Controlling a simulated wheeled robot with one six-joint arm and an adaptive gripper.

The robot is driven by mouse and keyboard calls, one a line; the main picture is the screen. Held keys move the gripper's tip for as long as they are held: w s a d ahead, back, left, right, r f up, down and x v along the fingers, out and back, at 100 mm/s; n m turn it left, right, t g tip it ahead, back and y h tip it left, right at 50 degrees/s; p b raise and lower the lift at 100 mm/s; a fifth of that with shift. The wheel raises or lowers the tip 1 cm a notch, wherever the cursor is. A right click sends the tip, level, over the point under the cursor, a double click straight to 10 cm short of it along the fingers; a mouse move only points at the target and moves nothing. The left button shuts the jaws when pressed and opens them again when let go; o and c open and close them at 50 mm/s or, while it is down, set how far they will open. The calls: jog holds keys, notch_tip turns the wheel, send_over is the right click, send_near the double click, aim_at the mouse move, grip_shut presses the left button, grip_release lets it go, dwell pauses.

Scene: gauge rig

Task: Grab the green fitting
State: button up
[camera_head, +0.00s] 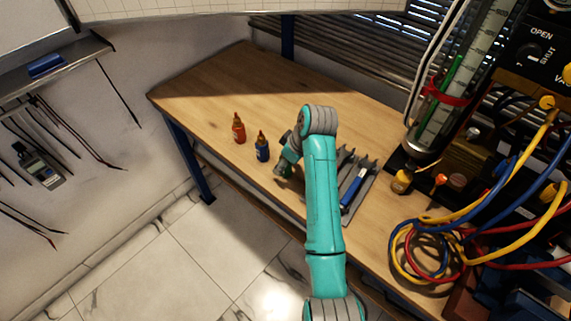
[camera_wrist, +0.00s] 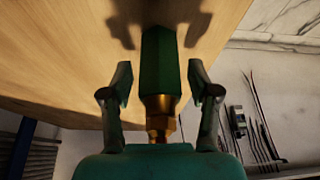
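The green fitting (camera_wrist: 160,62) shows in the wrist view as a green hex body with a brass end. It lies between the two fingers of my gripper (camera_wrist: 159,82). The fingers stand apart, with a visible gap on each side of the fitting, so my gripper is open around it and not touching it. I cannot make out the fitting there; my arm hides that spot.
A tray with wrenches and a blue-handled tool (camera_head: 355,188) lies right of my arm. Coiled cables (camera_head: 430,250) and the gauge rig fill the right side.

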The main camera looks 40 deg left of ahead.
grip_shut()
jog(key=shift+r, duration=0.15)
